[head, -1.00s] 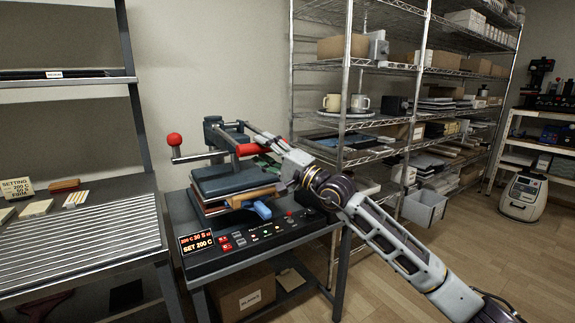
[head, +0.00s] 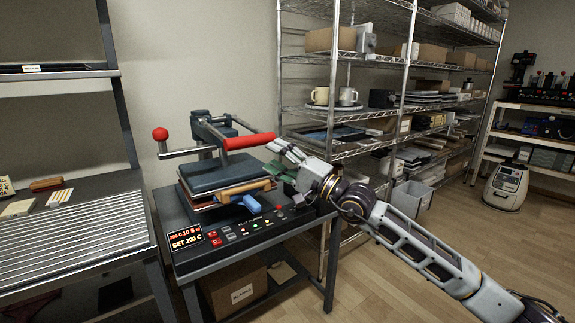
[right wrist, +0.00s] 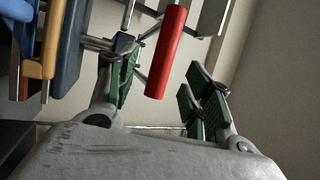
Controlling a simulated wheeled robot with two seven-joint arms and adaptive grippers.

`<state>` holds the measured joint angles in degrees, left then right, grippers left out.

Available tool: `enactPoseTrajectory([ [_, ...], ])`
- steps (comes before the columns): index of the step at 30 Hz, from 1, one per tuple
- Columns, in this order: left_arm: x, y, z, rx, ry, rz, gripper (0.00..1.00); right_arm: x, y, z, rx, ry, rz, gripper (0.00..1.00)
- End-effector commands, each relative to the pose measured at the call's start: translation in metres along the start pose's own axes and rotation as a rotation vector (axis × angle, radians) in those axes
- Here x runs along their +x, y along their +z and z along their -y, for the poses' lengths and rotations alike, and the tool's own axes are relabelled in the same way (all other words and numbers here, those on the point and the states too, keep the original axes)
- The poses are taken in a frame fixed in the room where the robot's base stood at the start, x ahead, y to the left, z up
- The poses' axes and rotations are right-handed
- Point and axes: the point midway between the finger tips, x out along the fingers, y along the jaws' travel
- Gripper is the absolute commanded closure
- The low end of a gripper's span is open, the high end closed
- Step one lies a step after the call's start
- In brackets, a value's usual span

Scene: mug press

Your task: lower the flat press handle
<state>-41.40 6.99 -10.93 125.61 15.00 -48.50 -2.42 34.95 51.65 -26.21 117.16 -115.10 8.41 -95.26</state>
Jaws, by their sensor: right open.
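The flat press (head: 215,172) stands on a dark table, with dark plates over orange-brown and blue pieces. Its red handle grip (head: 249,141) sits above the right side of the plates, at the end of metal arms. A red ball knob (head: 160,134) stands at its left. My right gripper (head: 279,162) is open and empty, just right of and below the grip's right end. In the right wrist view, the red grip (right wrist: 168,48) shows beyond the gap between the green-padded fingers (right wrist: 163,92), and I see no contact. My left gripper is not in view.
A control panel (head: 187,238) reading SET 200 C is at the table's front. A wire shelf with mugs and boxes stands close behind my right arm. A ribbed bench (head: 75,230) is at the left. Open floor lies at the right.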

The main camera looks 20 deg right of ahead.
Motion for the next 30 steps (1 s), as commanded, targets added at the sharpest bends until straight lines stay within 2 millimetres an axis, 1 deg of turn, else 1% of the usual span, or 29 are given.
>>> enactPoseTrajectory([
  [6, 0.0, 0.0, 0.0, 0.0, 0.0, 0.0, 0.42, -0.016, -0.001, -0.001, -0.001, 0.002, -0.001, 0.5],
  [13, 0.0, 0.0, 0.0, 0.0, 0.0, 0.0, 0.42, -0.027, 0.0, -0.001, 0.0, 0.001, 0.0, 0.5],
  [19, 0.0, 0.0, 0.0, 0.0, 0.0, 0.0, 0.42, -0.031, 0.0, -0.001, 0.0, 0.001, 0.0, 0.5],
  [30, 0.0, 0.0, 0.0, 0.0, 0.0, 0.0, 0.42, -0.032, 0.0, 0.0, 0.0, 0.001, 0.0, 0.5],
])
